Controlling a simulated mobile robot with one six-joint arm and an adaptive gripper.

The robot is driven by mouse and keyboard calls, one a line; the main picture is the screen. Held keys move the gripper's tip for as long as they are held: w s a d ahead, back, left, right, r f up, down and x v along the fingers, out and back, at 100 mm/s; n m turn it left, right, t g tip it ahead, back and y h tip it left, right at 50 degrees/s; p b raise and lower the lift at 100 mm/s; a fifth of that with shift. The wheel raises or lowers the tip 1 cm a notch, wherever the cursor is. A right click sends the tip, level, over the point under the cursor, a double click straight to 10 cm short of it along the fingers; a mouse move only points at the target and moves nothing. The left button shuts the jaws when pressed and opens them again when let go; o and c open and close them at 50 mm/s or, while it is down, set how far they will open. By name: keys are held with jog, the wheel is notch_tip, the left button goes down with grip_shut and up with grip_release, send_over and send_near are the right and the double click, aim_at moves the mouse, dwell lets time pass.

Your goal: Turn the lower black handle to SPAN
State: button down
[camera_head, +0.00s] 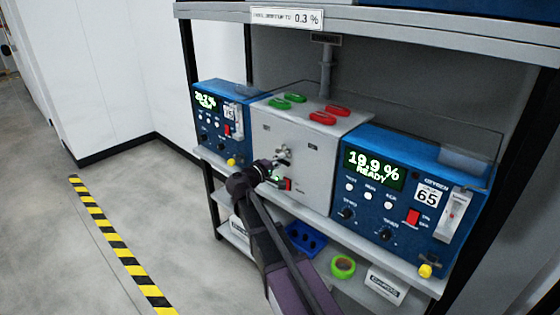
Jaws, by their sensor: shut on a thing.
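The grey valve box (316,160) stands on the shelf between two blue analysers. I cannot read which way the handle points. A metallic fitting (284,152) shows just above and right of the fingers. Small dark labels sit on the panel at left and right; their text is too small to read.
The right analyser (375,205) reads 19.9 % READY; the left analyser (207,120) stands farther back. Green and red pieces (325,118) lie on the box. Below are a blue tray (305,239) and green tape roll (343,266).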

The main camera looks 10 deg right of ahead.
jog(key=shift+n, duration=0.4)
jog(key=c, duration=0.6)
grip_release()
jog(key=shift+s+a, duration=0.1)
jog(key=shift+a, duration=0.05)
jog(key=v, duration=1.1)
jog(key=shift+s+a, duration=0.25)
jog(key=shift+a, duration=0.05)
